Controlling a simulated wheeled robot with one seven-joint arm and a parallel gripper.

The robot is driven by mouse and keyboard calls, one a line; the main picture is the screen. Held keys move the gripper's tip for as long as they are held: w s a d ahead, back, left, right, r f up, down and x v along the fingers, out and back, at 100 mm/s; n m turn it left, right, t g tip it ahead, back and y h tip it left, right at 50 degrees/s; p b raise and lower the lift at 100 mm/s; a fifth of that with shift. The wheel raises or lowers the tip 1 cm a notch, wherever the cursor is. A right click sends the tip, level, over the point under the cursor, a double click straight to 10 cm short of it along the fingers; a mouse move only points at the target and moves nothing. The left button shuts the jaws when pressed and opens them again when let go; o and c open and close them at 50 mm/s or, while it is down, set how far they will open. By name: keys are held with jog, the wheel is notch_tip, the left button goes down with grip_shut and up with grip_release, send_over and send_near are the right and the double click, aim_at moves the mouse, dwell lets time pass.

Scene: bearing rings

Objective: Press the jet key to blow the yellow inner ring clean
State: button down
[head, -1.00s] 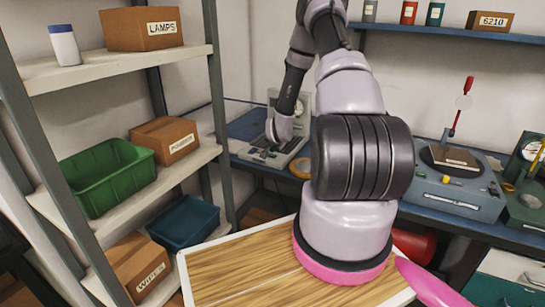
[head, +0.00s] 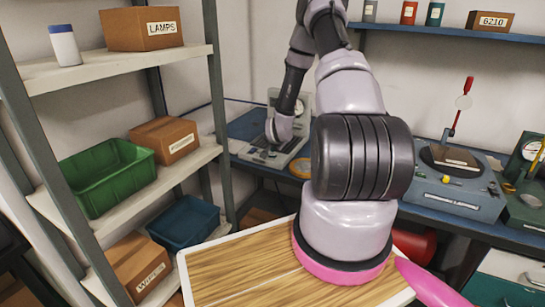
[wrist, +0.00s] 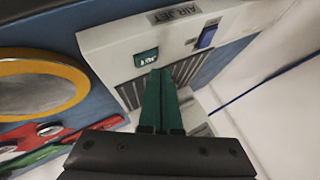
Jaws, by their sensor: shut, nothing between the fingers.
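The grey air jet unit (wrist: 125,45) carries an "AIR JET" label, a dark slotted grille, a small green labelled panel (wrist: 146,57) and a blue key (wrist: 208,35). The unit also shows on the bench in the head view (head: 291,148). My gripper (wrist: 161,73) has its green fingers shut and empty. Its tips appear over the grille, just below and right of the green panel; I cannot tell whether they touch. My arm hides the fingers in the head view.
Red and green tools (wrist: 40,145) with round metal parts lie near the yellow ring. A shelf rack with a green bin (head: 105,175) and boxes stands left. A grey device with a turntable (head: 452,180) is right on the bench. A wooden-topped surface (head: 235,272) is in front.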

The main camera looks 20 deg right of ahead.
aim_at(272, 156)
jog(key=shift+f, duration=0.15)
dwell(0.5)
jog(key=shift+f, duration=0.25)
jog(key=shift+f, duration=0.35)
dwell(0.5)
jog(key=shift+r, duration=0.8)
jog(key=shift+r, duration=0.1)
jog(key=shift+r, duration=2.4)
